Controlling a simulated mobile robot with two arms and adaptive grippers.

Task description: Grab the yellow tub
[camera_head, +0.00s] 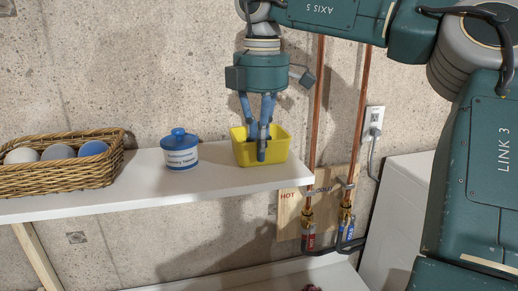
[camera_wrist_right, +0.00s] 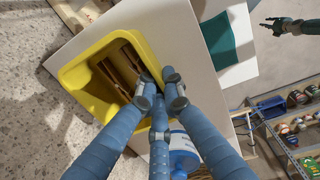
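The yellow tub (camera_head: 246,156) is upright at the right end of the white shelf (camera_head: 215,178). In the right wrist view the tub (camera_wrist_right: 78,77) has brown, wood-like pieces inside. My right gripper (camera_head: 262,140) points down at the tub, its blue fingers close together across the near wall, one in front of it and others over the inside. In the wrist view the fingertips (camera_wrist_right: 160,95) bunch at the rim, seemingly pinching it; exact contact is partly hidden. My left gripper (camera_wrist_right: 272,27) shows small in the wrist view, away from the tub, with fingers spread and empty.
A blue-lidded white jar (camera_head: 181,155) stands just left of the tub. A wicker basket (camera_head: 65,180) with several balls is farther left. Copper pipes (camera_head: 317,110) and a wall outlet (camera_head: 373,122) are to the right. The concrete wall (camera_head: 120,70) is close behind.

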